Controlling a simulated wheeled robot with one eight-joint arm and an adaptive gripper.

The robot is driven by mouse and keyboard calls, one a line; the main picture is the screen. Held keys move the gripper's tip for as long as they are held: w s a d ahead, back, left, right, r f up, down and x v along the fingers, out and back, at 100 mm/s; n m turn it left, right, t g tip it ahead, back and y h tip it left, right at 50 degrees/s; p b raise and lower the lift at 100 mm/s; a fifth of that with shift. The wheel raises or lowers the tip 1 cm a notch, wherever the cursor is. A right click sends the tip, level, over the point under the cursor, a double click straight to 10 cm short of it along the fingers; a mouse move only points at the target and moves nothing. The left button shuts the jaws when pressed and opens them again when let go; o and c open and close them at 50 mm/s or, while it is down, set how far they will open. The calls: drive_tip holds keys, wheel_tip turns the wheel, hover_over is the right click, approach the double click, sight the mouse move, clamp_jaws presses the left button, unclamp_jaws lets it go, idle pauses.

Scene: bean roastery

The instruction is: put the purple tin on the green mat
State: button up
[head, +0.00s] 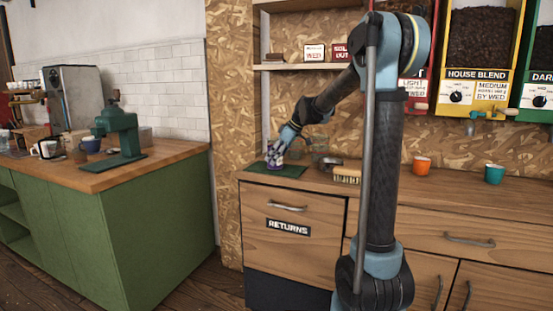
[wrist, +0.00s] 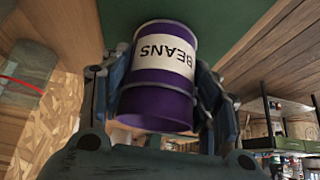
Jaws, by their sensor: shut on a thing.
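The purple tin (wrist: 158,104) has a white label reading "BEANS" and fills the middle of the wrist view. My gripper (wrist: 160,95) is shut on it, with one finger on each side. In the head view, the tin (head: 274,158) is small and partly covered by my gripper (head: 275,152). The green mat (head: 290,171) lies on the wooden counter above the "RETURNS" drawer. The tin is over the mat's left part in the head view. The mat (wrist: 228,22) also shows right behind the tin's end in the wrist view. I cannot tell whether the tin touches it.
A brush (head: 347,174) lies on the counter right of the mat. An orange cup (head: 421,165) and a teal cup (head: 493,173) stand farther right. A shelf (head: 310,66) with small signs hangs above. A green counter (head: 150,220) stands at left, across a gap.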

drive_tip(key=o, duration=1.3)
drive_tip(key=shift+c, duration=0.2)
drive_tip(key=v, duration=1.2)
drive_tip(key=s+d+f+m+h, duration=0.2)
drive_tip(key=s+d+f+m, duration=0.2)
drive_tip(key=s+f, duration=0.5)
drive_tip(key=s+d+f+m+h, duration=0.2)
drive_tip(key=s+d+f+m, duration=0.3)
drive_tip(key=s, duration=1.1)
drive_tip(key=s+d+f+m+h, duration=0.2)
drive_tip(key=s+d+f+m, duration=0.3)
drive_tip(key=s+d+f, duration=0.4)
drive_tip(key=s+f, duration=0.4)
drive_tip(key=f, duration=0.1)
drive_tip(key=shift+s+d, duration=0.25)
drive_tip(key=shift+s, duration=0.1)
